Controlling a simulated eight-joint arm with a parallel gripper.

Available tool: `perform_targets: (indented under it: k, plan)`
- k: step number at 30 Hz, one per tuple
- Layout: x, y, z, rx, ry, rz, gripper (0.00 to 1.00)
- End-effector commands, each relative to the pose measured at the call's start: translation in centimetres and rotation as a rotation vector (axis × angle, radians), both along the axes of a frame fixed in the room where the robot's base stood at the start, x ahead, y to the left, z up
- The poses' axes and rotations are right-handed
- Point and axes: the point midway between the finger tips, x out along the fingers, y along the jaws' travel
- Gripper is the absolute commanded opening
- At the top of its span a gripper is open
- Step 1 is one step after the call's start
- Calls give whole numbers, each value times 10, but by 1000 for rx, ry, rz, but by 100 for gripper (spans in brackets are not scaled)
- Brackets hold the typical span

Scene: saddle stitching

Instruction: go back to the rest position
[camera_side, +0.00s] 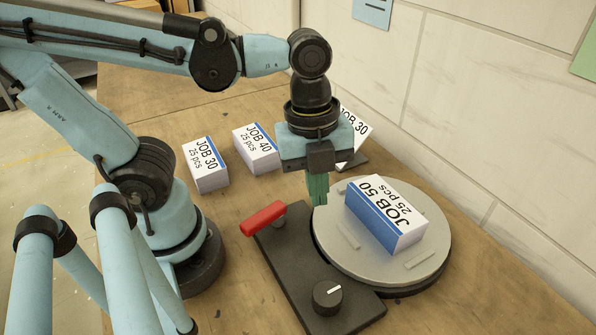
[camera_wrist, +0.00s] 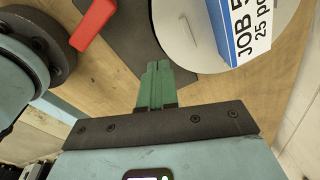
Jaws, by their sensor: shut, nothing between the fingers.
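My gripper (camera_side: 318,190) points down with its green fingers shut and empty. In the side view it hangs above the left edge of the round grey turntable (camera_side: 433,222), left of the stack marked JOB 50, 25 pcs (camera_side: 386,216). That white and blue stack lies on the turntable. In the wrist view my gripper (camera_wrist: 158,70) shows with its fingers together, nothing between them. Part of the JOB 50 stack (camera_wrist: 240,30) shows at the upper right on the turntable (camera_wrist: 185,40).
A dark base with a red handle (camera_side: 263,218) and a black knob (camera_side: 327,297) sits before the turntable. Stacks marked JOB 30 (camera_side: 205,165) and JOB 40 (camera_side: 257,149) stand at the back left. A JOB 30 card (camera_side: 355,128) leans behind my gripper. A wall runs along the right.

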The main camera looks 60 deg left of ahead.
Motion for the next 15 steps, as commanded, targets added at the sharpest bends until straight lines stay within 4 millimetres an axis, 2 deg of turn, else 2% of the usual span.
perform_targets:
  k: [1, 6, 15]
  plan:
    - [6, 7, -1, -15, -29, 141, 0]
    - [28, 29, -4, -100, -123, 633, 0]
    - [58, 73, 0, -360, -258, 1431, 0]
